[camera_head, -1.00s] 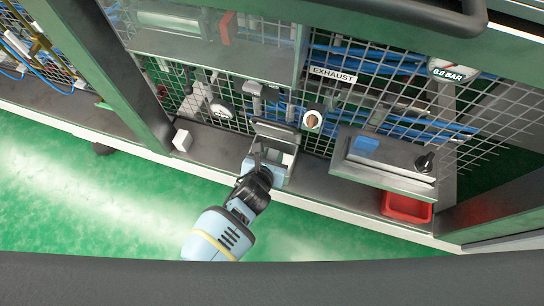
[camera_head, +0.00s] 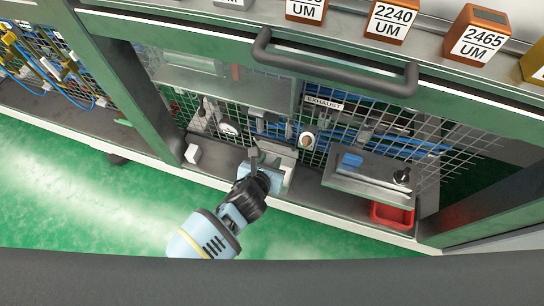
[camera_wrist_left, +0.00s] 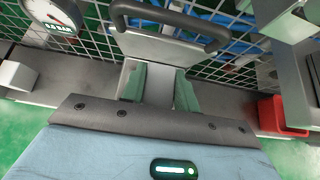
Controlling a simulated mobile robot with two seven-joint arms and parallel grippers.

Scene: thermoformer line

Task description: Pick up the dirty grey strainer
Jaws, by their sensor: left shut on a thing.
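My left gripper (camera_head: 264,168) reaches into the cabinet at a small light grey box (camera_head: 287,180) with a raised lid (camera_head: 277,147). In the left wrist view my left gripper (camera_wrist_left: 159,88) has its two greenish fingers either side of a pale grey piece (camera_wrist_left: 157,92), which I take to be the dirty grey strainer, and is shut on it. The strainer is mostly hidden by the fingers and the wrist, so its shape and dirt do not show. A grey panel with a dark handle (camera_wrist_left: 170,16) stands just beyond the fingers. My right gripper is out of view.
A white block (camera_head: 192,153) and a gauge (camera_head: 228,128) are left of the gripper. A metal unit (camera_head: 370,185) and a red bin (camera_head: 391,216) stand to the right. Wire mesh closes the back. A dark bar handle (camera_head: 335,75) crosses above. Green floor lies in front.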

